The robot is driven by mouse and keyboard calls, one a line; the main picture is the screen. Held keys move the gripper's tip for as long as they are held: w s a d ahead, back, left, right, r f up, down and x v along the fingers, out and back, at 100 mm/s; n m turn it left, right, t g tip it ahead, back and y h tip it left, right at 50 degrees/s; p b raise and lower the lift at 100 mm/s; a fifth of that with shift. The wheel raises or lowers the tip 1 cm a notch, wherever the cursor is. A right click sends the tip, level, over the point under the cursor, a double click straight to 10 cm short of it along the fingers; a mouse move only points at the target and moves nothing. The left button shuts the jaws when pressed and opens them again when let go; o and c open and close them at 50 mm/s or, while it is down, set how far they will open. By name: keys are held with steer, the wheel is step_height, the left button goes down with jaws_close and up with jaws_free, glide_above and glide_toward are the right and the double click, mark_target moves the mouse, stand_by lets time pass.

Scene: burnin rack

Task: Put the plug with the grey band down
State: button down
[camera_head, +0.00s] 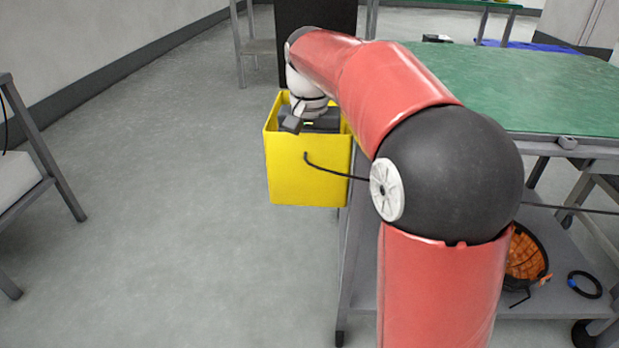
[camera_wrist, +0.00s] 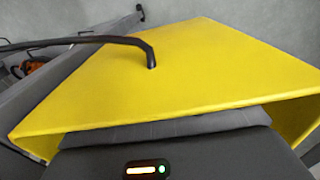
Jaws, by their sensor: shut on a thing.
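My gripper (camera_head: 312,122) is at the mouth of the open-topped yellow box (camera_head: 308,182), partly inside its rim. Its dark body with a small lit indicator shows at the bottom of the wrist view (camera_wrist: 150,168). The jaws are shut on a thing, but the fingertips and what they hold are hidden. The plug and its grey band show in neither view. A black cable (camera_head: 335,173) runs from the right and meets the outer face of the box. It also meets the yellow wall in the wrist view (camera_wrist: 85,40); its end beyond there is hidden.
A green-topped table (camera_head: 510,85) stands at the right. On the shelf below are a dark basket with orange contents (camera_head: 525,255) and a black ring-shaped item (camera_head: 586,285). A grey rack (camera_head: 40,150) is at the left edge. The floor left of the box is clear.

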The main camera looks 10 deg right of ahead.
step_height(320, 180, down, 4)
steer(key=shift+f+b, duration=0.1)
steer(key=shift+b, duration=0.35)
steer(key=c, duration=1.5)
jaws_free()
steer(key=shift+o, duration=0.2)
step_height(320, 180, up, 12)
steer(key=p, duration=0.3)
